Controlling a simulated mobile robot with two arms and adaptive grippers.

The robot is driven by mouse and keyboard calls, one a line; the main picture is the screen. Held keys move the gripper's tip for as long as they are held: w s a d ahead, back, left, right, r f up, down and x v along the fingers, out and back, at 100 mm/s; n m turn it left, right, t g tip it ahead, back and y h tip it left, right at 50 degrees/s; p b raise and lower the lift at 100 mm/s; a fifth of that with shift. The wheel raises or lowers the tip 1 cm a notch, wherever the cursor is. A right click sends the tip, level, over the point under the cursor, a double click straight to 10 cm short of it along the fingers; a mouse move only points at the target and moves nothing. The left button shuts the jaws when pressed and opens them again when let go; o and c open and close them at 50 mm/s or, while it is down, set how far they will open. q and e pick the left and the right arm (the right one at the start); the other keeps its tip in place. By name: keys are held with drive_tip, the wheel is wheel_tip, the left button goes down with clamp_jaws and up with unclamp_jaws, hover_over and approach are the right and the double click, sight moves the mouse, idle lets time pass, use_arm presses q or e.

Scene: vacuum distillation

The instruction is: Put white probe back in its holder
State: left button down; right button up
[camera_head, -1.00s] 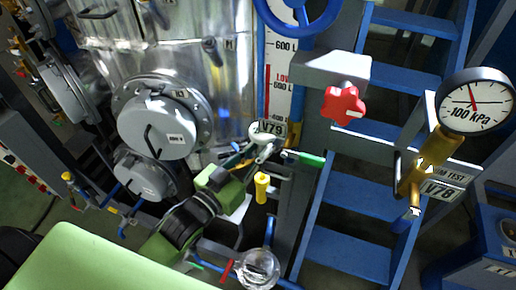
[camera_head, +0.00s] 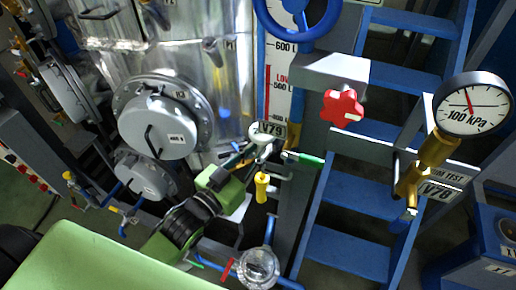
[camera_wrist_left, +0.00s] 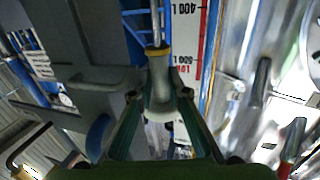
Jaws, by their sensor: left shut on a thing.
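The handle has a brass-coloured collar and a thin metal rod that runs away from the gripper. In the head view the white end of the probe (camera_head: 259,131) shows at the fingertips, partly hidden by them. I cannot make out which part is its holder. My right gripper is in neither view.
A red star knob (camera_head: 342,108), a pressure gauge (camera_head: 472,103) and blue steps (camera_head: 350,190) stand to the right. A steel vessel (camera_head: 170,50) stands to the left.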

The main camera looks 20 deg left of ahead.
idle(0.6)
use_arm(q)
drive_tip(key=shift+p, duration=0.3)
drive_tip(key=shift+f+b, duration=0.65)
drive_tip(key=shift+f, duration=0.3)
drive_tip(key=shift+f, duration=0.3)
drive_tip(key=shift+f, duration=0.1)
drive_tip(key=shift+f+b, duration=2.45)
drive_tip(key=shift+f, duration=0.95)
drive_tip(key=c, duration=1.9)
unclamp_jaws()
drive_tip(key=shift+s, duration=0.1)
